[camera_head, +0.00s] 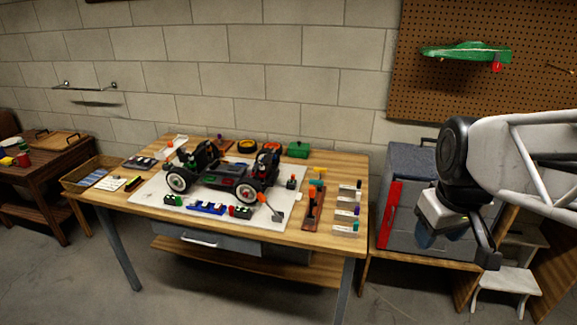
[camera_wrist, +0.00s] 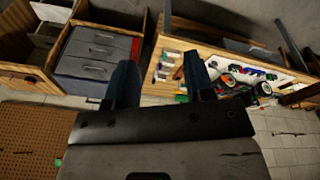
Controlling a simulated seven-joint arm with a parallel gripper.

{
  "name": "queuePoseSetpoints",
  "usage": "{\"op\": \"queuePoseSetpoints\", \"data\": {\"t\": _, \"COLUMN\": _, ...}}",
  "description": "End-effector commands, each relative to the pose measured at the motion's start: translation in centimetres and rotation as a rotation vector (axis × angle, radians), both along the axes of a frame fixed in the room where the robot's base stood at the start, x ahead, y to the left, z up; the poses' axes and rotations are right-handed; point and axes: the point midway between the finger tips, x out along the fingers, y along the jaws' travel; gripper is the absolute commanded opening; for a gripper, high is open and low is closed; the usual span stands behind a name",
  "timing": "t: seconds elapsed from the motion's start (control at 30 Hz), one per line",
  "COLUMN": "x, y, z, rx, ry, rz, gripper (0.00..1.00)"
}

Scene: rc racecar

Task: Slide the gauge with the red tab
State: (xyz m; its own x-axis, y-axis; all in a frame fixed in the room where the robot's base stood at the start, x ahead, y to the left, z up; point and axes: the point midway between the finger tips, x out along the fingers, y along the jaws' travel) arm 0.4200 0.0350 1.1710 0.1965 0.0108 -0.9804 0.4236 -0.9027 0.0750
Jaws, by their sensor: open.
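Several small pale gauges with coloured tabs lie in a column along the right side of the workbench (camera_head: 262,240). They are too small for me to tell surely which one has the red tab. My gripper (camera_head: 458,245) is raised at the right, in front of the grey cabinet and well apart from the gauges. In the wrist view my gripper (camera_wrist: 162,78) shows two dark fingers spread apart with nothing between them. The workbench (camera_wrist: 153,68) and small pale pieces on it show beyond the fingers, partly hidden by them.
An RC car chassis (camera_head: 222,172) stands on a white mat (camera_head: 148,198), with small parts around it. A brown strip (camera_head: 313,208) lies left of the gauges. A grey cabinet (camera_head: 398,175) with a red strip stands right of the bench. A pegboard (camera_head: 480,85) hangs behind.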

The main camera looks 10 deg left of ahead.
Motion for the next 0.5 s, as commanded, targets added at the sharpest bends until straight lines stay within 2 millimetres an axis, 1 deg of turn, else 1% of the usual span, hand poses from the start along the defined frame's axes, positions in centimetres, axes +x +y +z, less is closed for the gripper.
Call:
{"op": "queuePoseSetpoints", "data": {"t": 0.03, "x": 1.2, "y": 0.6, "z": 0.2, "rx": -0.007, "ry": 0.005, "rz": 0.045, "gripper": 0.49}}
{"op": "queuePoseSetpoints", "data": {"t": 0.1, "x": 2.8, "y": 1.4, "z": 0.4, "rx": -0.017, "ry": 0.009, "rz": 0.112, "gripper": 0.49}}
{"op": "queuePoseSetpoints", "data": {"t": 0.27, "x": 6.3, "y": 3.4, "z": 0.7, "rx": -0.041, "ry": 0.018, "rz": 0.265, "gripper": 0.49}}
{"op": "queuePoseSetpoints", "data": {"t": 0.5, "x": 11.5, "y": 6.9, "z": 0.8, "rx": -0.074, "ry": 0.031, "rz": 0.495, "gripper": 0.49}}
